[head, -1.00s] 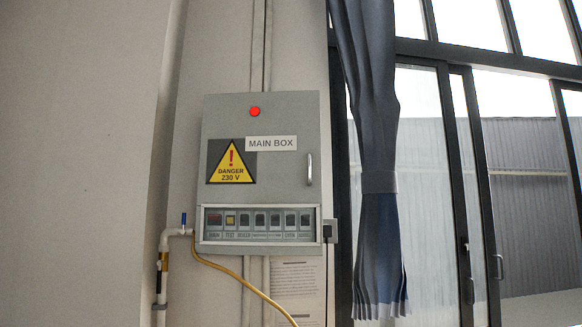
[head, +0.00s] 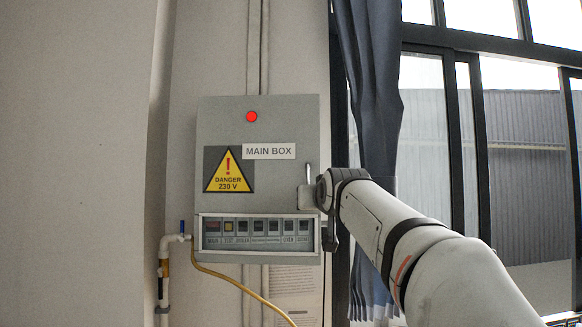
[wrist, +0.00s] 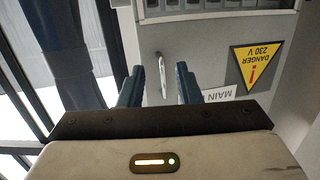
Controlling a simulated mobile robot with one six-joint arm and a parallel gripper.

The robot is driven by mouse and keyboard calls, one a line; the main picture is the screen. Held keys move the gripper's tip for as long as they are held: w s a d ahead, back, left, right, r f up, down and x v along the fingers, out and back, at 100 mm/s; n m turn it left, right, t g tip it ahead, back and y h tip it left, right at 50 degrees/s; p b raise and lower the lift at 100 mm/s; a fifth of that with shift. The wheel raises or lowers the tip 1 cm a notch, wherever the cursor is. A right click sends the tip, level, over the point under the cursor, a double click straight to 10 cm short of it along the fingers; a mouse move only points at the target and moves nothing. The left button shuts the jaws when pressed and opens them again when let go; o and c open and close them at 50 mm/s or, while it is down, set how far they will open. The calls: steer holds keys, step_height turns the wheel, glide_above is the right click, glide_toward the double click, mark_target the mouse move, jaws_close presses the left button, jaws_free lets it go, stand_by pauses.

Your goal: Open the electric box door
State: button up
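The grey electric box (head: 222,130) hangs on the wall with its door shut. The door carries a "MAIN BOX" label, a yellow danger sign and a red lamp. Its slim metal handle (head: 308,170) is at the door's right edge, its lower part hidden by my arm in the head view. My gripper (wrist: 159,68) is open. In the wrist view, which shows the box upside down, the handle (wrist: 162,80) stands between the two dark fingers with gaps on both sides. In the head view my gripper (head: 312,196) is at the handle.
A panel of switches (head: 258,234) sits below the door. A blue curtain (head: 368,80) and glazed doors are to the right. A pipe with a blue valve (head: 181,228) and a yellow hose (head: 225,275) run at lower left. Bare wall lies left.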

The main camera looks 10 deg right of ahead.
steer(key=t+p, duration=0.1)
glide_toward(308, 177)
steer(key=w+p, duration=0.3)
steer(key=w, duration=0.4)
steer(key=shift+d, duration=0.1)
steer(key=shift+w+f, duration=0.15)
steer(key=shift+w, duration=0.4)
jaws_close()
